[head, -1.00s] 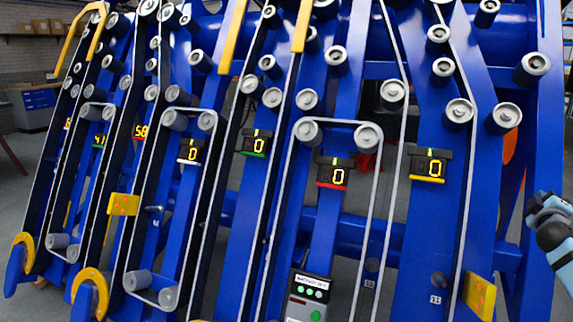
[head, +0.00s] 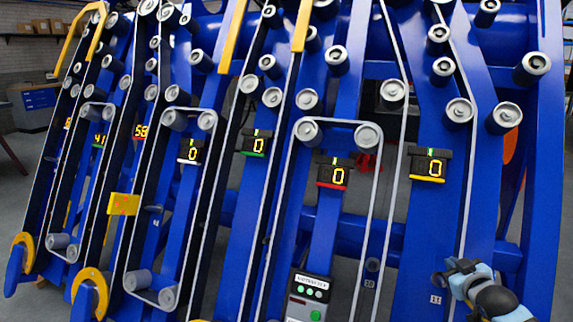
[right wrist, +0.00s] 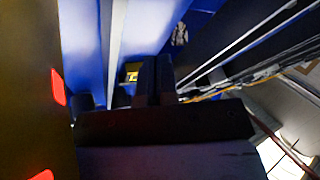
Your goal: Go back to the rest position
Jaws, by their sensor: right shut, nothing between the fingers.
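My right gripper (head: 446,273) is in the lower right of the head view, in front of the right part of the blue harvester chassis (head: 420,210). It is shut and empty, with its light blue and black wrist behind it. It hides the yellow block seen there earlier. In the right wrist view the dark, shut fingers (right wrist: 155,80) point at blue chassis beams, and a small yellow-lit display (right wrist: 132,72) shows beyond them. My left gripper is not in view.
Belts run over several grey rollers (head: 368,136) on the chassis. Digit displays (head: 334,174) sit on the beams. A grey box with green buttons (head: 308,297) is at the bottom centre. In the right wrist view, a dark surface with red patches (right wrist: 58,87) is close at left.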

